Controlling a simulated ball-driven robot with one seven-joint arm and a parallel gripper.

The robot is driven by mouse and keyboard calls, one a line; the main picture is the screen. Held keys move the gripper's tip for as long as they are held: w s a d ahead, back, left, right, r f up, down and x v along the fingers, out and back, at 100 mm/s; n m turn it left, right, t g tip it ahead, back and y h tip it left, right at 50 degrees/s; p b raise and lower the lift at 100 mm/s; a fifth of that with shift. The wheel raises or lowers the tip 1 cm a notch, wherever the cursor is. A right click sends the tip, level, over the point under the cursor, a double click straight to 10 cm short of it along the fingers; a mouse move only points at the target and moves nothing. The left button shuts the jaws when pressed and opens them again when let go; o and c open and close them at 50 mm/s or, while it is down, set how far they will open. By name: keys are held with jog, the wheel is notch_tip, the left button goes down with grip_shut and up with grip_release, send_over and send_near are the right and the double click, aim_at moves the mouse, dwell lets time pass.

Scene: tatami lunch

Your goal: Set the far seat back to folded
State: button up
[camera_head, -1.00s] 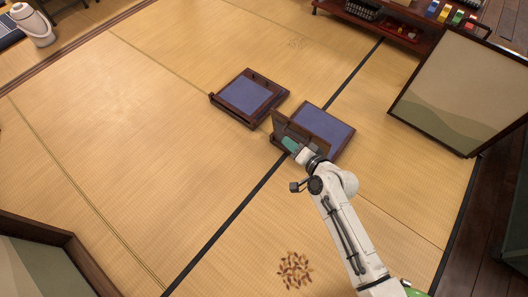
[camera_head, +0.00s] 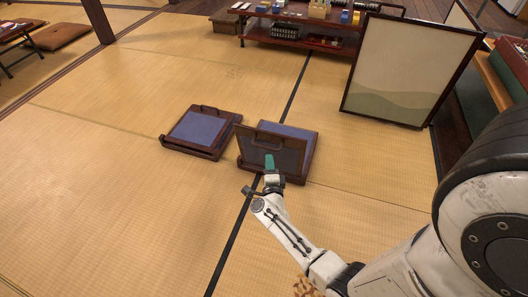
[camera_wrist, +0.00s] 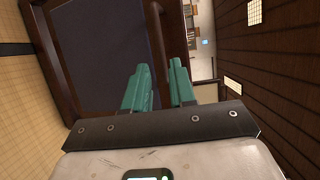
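Two low, dark wooden floor seats with blue pads are in the head view. The left seat (camera_head: 196,128) lies low and flat, its blue face showing and a handle at its far edge. The right seat (camera_head: 301,134) has its dark back panel (camera_head: 285,152) raised and tilted, with a handle on its top edge. My gripper (camera_head: 269,162) is in front of this panel. In the wrist view my gripper's teal fingers (camera_wrist: 160,85) are apart, with a dark wooden edge beyond the gap. Contact with the panel cannot be told.
A folding screen (camera_head: 405,72) stands to the right behind the seats. A low shelf (camera_head: 300,40) with goods is at the back. Brown scattered bits (camera_head: 303,287) lie on the mat beside my arm. The tatami (camera_head: 90,190) at left is clear.

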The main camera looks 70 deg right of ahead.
aim_at(268, 147)
jog(key=b+x, duration=0.2)
jog(key=x, duration=0.6)
jog(key=shift+b, duration=0.35)
jog(key=shift+c, duration=0.5)
grip_shut()
